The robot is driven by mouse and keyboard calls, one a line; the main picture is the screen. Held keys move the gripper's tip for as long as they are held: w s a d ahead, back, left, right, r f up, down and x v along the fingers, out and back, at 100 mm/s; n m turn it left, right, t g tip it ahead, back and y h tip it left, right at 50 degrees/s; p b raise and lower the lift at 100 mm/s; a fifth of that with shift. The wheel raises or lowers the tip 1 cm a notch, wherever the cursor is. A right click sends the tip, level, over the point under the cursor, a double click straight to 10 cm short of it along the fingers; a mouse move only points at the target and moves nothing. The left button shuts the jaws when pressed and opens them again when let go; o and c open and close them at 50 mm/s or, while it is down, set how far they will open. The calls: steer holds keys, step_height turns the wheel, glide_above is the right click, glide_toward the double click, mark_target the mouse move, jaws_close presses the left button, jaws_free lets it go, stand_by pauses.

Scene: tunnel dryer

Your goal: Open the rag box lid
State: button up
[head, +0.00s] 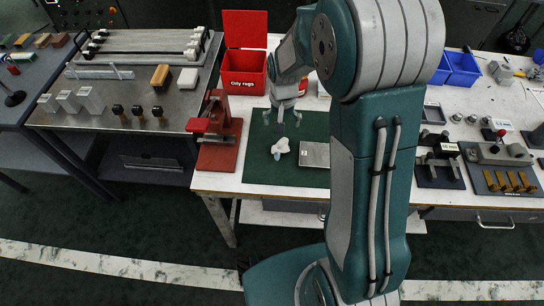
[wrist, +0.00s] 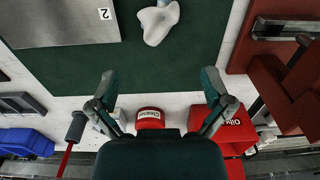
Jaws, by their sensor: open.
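The red rag box (head: 243,84), labelled "Oily rags", stands at the back left of the white table. Its red lid (head: 245,28) stands upright at the back, and the box's dark inside shows. In the wrist view the box (wrist: 232,136) is at the lower right, partly behind one finger. My gripper (head: 285,120) is open and empty above the green mat, to the right of and nearer than the box. In the wrist view its two fingers (wrist: 159,85) are spread wide, with nothing between them. It appears apart from the box and lid.
A crumpled white piece (head: 280,149) and a metal plate (head: 315,155) lie on the green mat (head: 285,177). A red press-like stand (head: 220,135) is left of the mat. A red tin (wrist: 150,118) stands near the box. Blue bins (head: 462,68) are at the back right.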

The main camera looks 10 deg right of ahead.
glide_above(281, 149)
steer(key=f, duration=0.5)
steer(key=shift+w+d+f, duration=0.15)
steer(key=shift+d, duration=0.1)
steer(key=f, duration=0.6)
steer(key=shift+a, duration=0.25)
steer(key=shift+s, duration=0.2)
steer(key=c, duration=0.8)
steer(key=shift+r, duration=0.15)
